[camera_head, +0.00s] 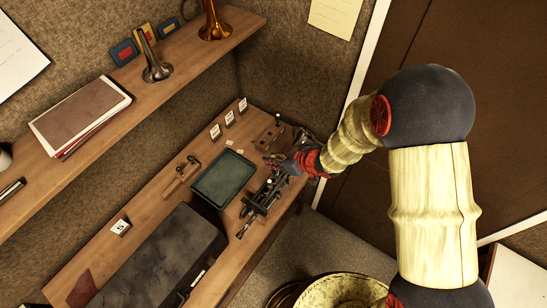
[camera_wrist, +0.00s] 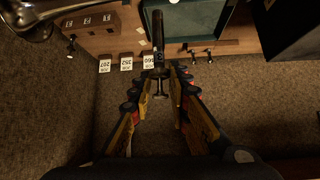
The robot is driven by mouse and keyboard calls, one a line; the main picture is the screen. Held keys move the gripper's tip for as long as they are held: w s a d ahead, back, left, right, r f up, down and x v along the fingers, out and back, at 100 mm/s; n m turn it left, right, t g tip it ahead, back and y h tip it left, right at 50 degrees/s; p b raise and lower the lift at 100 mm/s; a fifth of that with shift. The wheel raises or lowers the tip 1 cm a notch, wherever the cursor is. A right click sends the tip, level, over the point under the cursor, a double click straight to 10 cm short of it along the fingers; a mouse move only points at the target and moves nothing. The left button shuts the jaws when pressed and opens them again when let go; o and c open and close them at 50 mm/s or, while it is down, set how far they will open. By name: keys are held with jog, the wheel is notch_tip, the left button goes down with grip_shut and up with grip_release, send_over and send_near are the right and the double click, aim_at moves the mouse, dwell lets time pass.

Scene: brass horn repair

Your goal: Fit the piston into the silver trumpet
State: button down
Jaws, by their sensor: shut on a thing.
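The silver trumpet (camera_head: 258,201) lies along the front edge of the workbench, right of the green tray, in the head view. It looks dark and its valve openings are too small to make out. My gripper (camera_head: 272,161) is over the right end of the bench, close above the trumpet's far end. In the wrist view my gripper (camera_wrist: 161,78) is shut on the piston (camera_wrist: 158,45), a slim dark cylinder with a thin stem and a round end towards me. The piston points away from the palm. I cannot tell its height above the trumpet.
A green tray (camera_head: 224,180) and a large dark case (camera_head: 165,262) fill much of the bench. A wooden block (camera_head: 270,140) and numbered cards (camera_head: 229,118) stand at the back. A shelf (camera_head: 185,75) with bells runs above. A shiny metal part (camera_wrist: 28,14) shows in the wrist view.

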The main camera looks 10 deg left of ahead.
aim_at(273, 172)
jog(key=shift+f+b, duration=1.45)
jog(key=shift+f, duration=0.85)
jog(key=shift+f+b, duration=1.55)
jog(key=shift+f, duration=1.1)
dwell(0.4)
jog(key=shift+r, duration=0.2)
jog(key=shift+r+p, duration=2.1)
jog(key=shift+r, duration=0.05)
